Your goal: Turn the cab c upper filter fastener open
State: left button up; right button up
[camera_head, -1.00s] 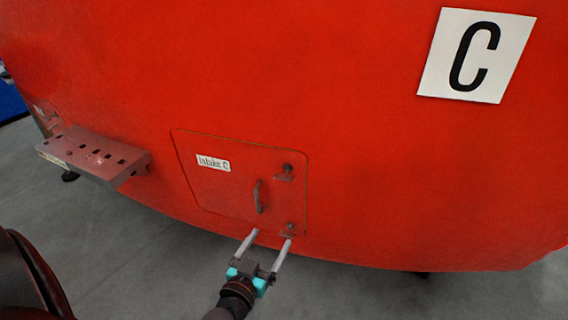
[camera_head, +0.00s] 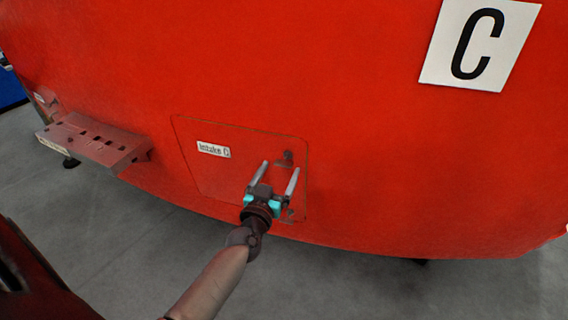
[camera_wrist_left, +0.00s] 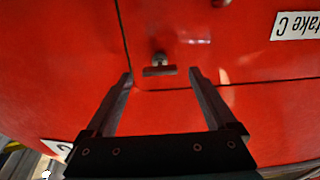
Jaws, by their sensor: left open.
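The hatch labelled Intake C (camera_head: 225,135) is closed, flush in the red cab nose. Its upper filter fastener (camera_head: 288,155), a small dark knob with a bar below it, is at the hatch's upper right corner. My left gripper (camera_head: 280,165) is open and empty, its two pale fingers pointing up at this fastener. In the left wrist view, which is upside down, the fastener (camera_wrist_left: 160,62) lies ahead, between and beyond the two fingertips (camera_wrist_left: 162,74). No contact shows. My right gripper is not in view.
The lower fastener (camera_head: 290,212) is partly behind my left gripper, and the hatch handle is hidden in the head view. A grey perforated step (camera_head: 95,140) sticks out at the left. A white C sign (camera_head: 480,42) is at upper right. Grey floor is clear below.

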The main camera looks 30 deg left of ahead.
aim_at(282, 166)
pick_arm(q)
jog(key=shift+b+x, duration=0.35)
jog(key=shift+x, duration=1.8)
jog(key=shift+c, duration=0.2)
jog(key=c, duration=1.3)
jog(key=shift+c, duration=0.2)
